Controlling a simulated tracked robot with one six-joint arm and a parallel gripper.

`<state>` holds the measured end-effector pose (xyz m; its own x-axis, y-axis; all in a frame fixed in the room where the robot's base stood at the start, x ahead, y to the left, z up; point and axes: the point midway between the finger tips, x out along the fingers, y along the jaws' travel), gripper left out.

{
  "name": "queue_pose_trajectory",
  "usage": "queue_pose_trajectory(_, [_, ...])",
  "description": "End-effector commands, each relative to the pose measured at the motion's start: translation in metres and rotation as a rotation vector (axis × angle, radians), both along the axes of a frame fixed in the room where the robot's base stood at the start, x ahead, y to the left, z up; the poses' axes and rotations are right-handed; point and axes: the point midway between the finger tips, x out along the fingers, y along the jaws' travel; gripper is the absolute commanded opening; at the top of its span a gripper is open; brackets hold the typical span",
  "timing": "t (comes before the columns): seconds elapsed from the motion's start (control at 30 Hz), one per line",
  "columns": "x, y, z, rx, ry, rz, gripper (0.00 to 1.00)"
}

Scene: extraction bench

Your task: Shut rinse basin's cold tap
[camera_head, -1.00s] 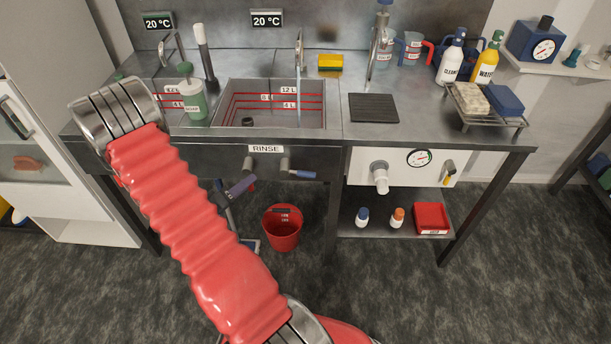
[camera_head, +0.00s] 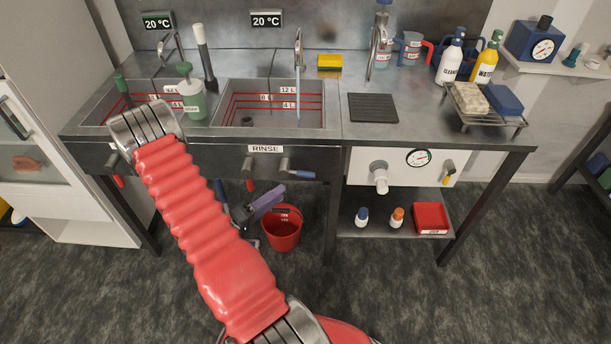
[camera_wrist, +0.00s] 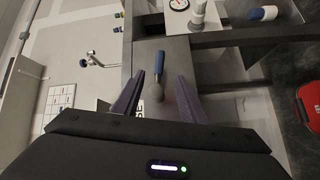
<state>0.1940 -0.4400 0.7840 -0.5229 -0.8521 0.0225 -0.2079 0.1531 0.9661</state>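The rinse basin (camera_head: 235,118) is set in the steel bench, with a "RINSE" label on the front. Its cold tap lever has a blue handle (camera_head: 301,174) and points right on the bench front; a red-handled lever (camera_head: 249,185) beside it points down. A thin pale line below the rinse spout (camera_head: 299,48) looks like running water. My gripper (camera_head: 266,203) is low in front of the bench, below and left of the blue handle. In the wrist view, my gripper (camera_wrist: 161,85) has its purple fingers apart, with the blue handle (camera_wrist: 159,65) seen between them; contact cannot be told.
A red bucket (camera_head: 282,232) stands on the floor just below my gripper. A white panel (camera_head: 400,165) with a gauge and valve is to the right of the levers. Small bottles and a red tray (camera_head: 431,216) are on the shelf below. Floor in front is clear.

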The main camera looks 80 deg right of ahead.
Motion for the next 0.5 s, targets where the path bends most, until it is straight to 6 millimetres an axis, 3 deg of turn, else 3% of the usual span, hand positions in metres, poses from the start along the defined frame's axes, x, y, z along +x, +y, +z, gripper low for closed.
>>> queue_pose_trajectory(0.5, [-0.03,-0.048,0.001,0.0,-0.001,-0.002,0.39])
